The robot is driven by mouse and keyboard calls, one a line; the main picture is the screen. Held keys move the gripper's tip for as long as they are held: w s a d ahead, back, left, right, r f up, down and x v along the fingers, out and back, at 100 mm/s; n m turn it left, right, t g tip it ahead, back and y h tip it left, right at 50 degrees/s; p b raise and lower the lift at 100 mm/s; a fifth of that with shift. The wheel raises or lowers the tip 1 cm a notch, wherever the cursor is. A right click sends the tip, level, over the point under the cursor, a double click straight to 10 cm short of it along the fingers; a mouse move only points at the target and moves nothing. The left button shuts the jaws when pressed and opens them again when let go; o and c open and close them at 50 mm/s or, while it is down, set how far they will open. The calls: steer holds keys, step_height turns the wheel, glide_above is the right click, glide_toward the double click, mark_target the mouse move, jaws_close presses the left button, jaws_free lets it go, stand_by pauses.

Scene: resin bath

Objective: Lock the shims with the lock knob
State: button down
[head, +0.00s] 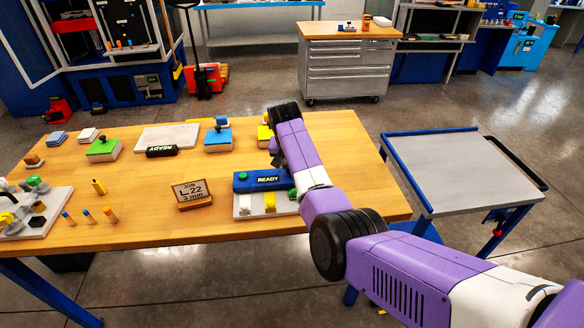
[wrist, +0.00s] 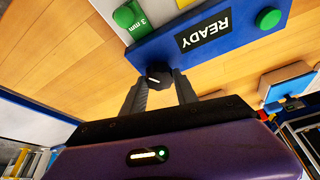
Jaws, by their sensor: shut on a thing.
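The blue shim fixture (head: 240,186) with a lit READY display stands near the table's front right. Its green lamp (head: 243,176) glows. White, yellow and green pieces (head: 270,202) sit on its pale base. In the wrist view the fixture's blue body (wrist: 210,40) shows upside down, with a green piece marked 3 mm (wrist: 132,20). The black lock knob (wrist: 158,72) is on the fixture's blue edge. My gripper (wrist: 161,77) is shut on the knob, one finger on each side. In the head view my arm hides the gripper and knob.
A wooden sign (head: 193,194) reading 3 mm stands left of the fixture. Blocks with green (head: 103,149) and blue (head: 218,140) tops stand farther back. A tray of small parts (head: 35,215) is at the left. A grey cart (head: 450,170) stands to the right.

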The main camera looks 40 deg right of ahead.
steer(key=m+b, duration=0.2)
steer(key=m+g+b, duration=0.1)
steer(key=shift+w+a+f, duration=0.1)
steer(key=shift+f, duration=0.15)
steer(key=m+g+b, duration=0.1)
steer(key=m+b, duration=0.1)
steer(key=shift+r+m+h+b, duration=0.1)
steer(key=shift+m+h+b, duration=0.2)
steer(key=shift+h+b, duration=0.1)
steer(key=shift+r, duration=0.1)
steer(key=c, duration=0.9)
jaws_free()
steer(key=shift+c, duration=0.2)
steer(key=v, duration=0.7)
steer(key=shift+r+b, duration=0.35)
steer(key=shift+b, duration=0.1)
steer(key=shift+a, duration=0.2)
